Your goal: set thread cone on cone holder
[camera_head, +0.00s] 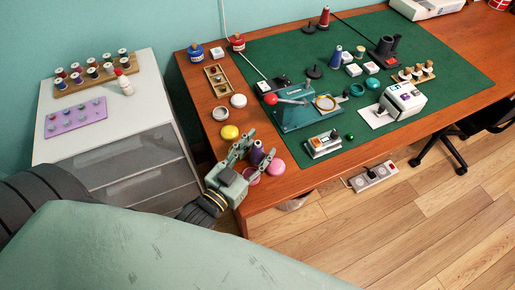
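A purple thread cone (257,152) stands at the table's front edge, between the spread fingers of my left gripper (259,144). The gripper looks open around it; whether a finger touches it is unclear, and its lower part is partly hidden. A blue cone (336,57) stands on the green mat. A red cone (325,18) stands at the back of the mat. Two low black round bases with short pegs, which look like cone holders, are bare: one near the red cone (308,28), one left of the blue cone (314,70). My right gripper is not in view.
Pink (276,166) and yellow (229,132) round items lie close to my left gripper. A teal press with a red knob (271,99) stands between it and the black bases. A white label machine (402,100) is at the right. The mat's (455,65) right part is clear.

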